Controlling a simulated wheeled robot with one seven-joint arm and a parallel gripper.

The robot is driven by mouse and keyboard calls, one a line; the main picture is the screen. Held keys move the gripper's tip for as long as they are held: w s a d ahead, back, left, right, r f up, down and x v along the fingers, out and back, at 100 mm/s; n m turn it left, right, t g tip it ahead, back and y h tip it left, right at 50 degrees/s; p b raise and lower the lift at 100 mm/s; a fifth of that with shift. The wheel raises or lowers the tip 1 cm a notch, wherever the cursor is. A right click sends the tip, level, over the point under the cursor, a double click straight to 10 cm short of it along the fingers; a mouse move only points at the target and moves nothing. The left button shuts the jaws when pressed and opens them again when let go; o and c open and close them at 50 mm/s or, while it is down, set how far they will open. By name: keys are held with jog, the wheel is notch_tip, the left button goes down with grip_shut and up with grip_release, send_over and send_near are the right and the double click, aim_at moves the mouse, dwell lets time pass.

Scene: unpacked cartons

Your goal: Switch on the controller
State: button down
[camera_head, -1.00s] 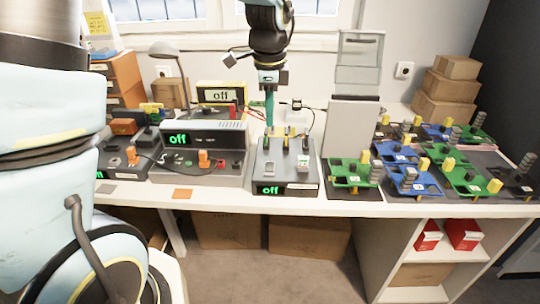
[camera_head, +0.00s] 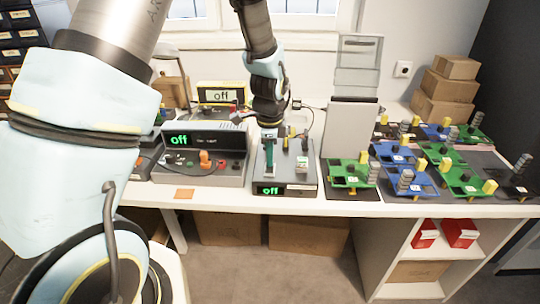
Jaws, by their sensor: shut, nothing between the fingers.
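A grey control box (camera_head: 290,181) stands near the table's front edge. Its small front display (camera_head: 268,190) reads "off" in green. Upright levers and a small green-and-white part (camera_head: 302,163) sit on its top. My gripper (camera_head: 269,165) is shut and points down over the left part of this box, hiding what lies behind it. I cannot tell whether its tip touches the box. A second grey device (camera_head: 205,174) stands to the left, with an orange knob and a wide display (camera_head: 190,140) that also reads "off". No label that I can read names either as the controller.
A yellow meter (camera_head: 220,93) reading "off" stands behind. A white panel (camera_head: 349,128) stands upright to the right. Several green and blue boards (camera_head: 410,180) fill the table's right side. An orange card (camera_head: 184,194) lies at the front edge.

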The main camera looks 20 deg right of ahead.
jog(key=shift+f, duration=0.25)
jog(key=shift+s+a, duration=0.1)
dwell(0.3)
jog(key=shift+s+a+r, duration=0.1)
jog(key=shift+s+a, duration=0.15)
jog(key=shift+s, duration=0.35)
jog(key=shift+r, duration=0.15)
